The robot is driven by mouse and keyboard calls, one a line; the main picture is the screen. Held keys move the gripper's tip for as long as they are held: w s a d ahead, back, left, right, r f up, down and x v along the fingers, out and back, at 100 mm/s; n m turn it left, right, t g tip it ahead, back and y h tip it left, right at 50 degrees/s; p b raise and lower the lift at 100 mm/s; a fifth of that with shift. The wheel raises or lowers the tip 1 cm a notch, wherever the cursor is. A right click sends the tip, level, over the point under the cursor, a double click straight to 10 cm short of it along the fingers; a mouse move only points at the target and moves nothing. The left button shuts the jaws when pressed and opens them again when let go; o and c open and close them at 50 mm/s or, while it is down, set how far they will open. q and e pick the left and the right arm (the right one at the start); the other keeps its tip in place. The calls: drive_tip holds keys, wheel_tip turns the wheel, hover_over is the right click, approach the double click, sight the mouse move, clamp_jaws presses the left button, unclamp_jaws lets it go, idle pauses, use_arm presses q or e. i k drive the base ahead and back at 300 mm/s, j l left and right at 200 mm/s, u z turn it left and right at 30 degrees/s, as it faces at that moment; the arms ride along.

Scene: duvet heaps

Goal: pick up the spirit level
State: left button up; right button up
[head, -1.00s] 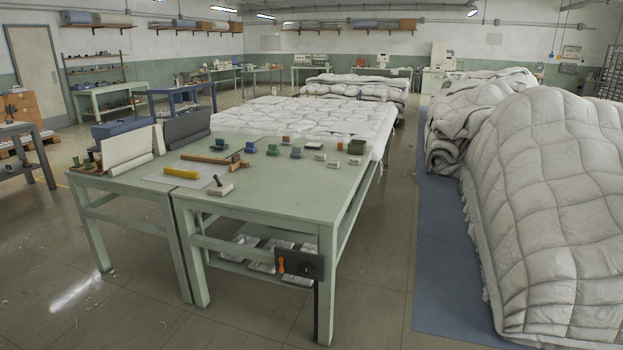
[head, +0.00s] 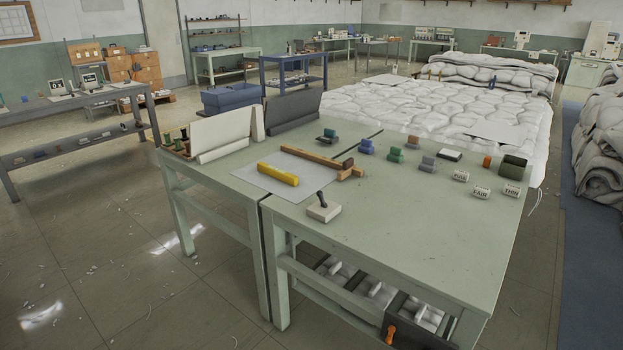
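The yellow bar that looks like the spirit level (head: 278,174) lies on a pale grey sheet (head: 262,183) on the green work table (head: 400,225). It lies at a slant, left of the table's middle, with nothing on top of it. Its vials are too small to make out. Neither of my grippers shows in the head view.
A wooden T-shaped tool (head: 325,160) lies just behind the yellow bar, and a white block with a dark handle (head: 323,208) lies in front right. Upright boards (head: 222,132) stand at the left. Several spools and small labelled blocks sit at the back right. The table's front right is clear.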

sight(282, 175)
drive_tip(key=i, duration=0.25)
drive_tip(key=i+j+z, duration=0.15)
drive_tip(key=z, duration=0.2)
drive_tip(key=i+j+z, duration=0.1)
drive_tip(key=z, duration=0.3)
drive_tip(key=i+j+z, duration=0.15)
drive_tip(key=j, duration=0.2)
drive_tip(key=i+j+z, duration=0.1)
drive_tip(key=j, duration=0.3)
drive_tip(key=i+j+z, duration=0.15)
drive_tip(key=j, duration=0.25)
drive_tip(key=i+j+z, duration=0.1)
drive_tip(key=j, duration=0.35)
drive_tip(key=i+j+z, duration=0.15)
drive_tip(key=j, duration=0.25)
